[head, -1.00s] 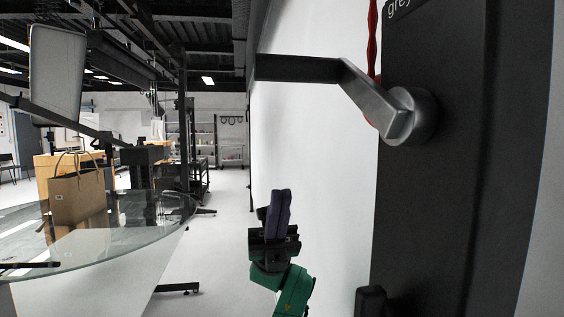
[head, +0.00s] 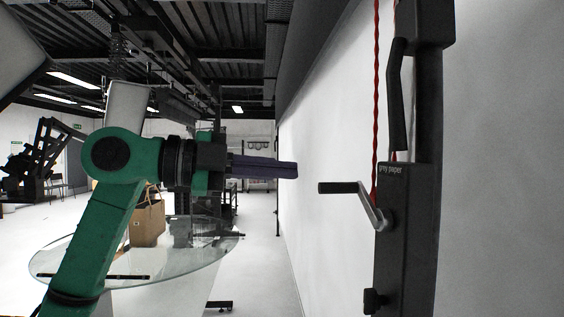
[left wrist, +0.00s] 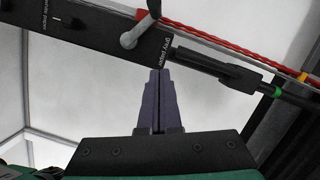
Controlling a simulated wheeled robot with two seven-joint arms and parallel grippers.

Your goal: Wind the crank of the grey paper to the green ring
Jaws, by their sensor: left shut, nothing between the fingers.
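The grey paper crank (head: 372,207) has a metal arm and a black handle (head: 338,187) pointing left, on a black upright box labelled "grey paper" (head: 394,255). The crank also shows in the left wrist view (left wrist: 138,31), partly cut off by the top edge. A green ring (left wrist: 277,92) sits around a dark tube beside the red cord (left wrist: 225,44) in the left wrist view. My left gripper (head: 297,170) is shut and empty, left of the handle and slightly higher in the picture, apart from it. Its fingers (left wrist: 159,72) point towards the box in the wrist view. My right gripper is not in view.
A red cord (head: 376,90) hangs above the box. A yellow ring (left wrist: 302,77) lies beyond the green one. A glass table (head: 75,262) with a paper bag (head: 147,222) stands left.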

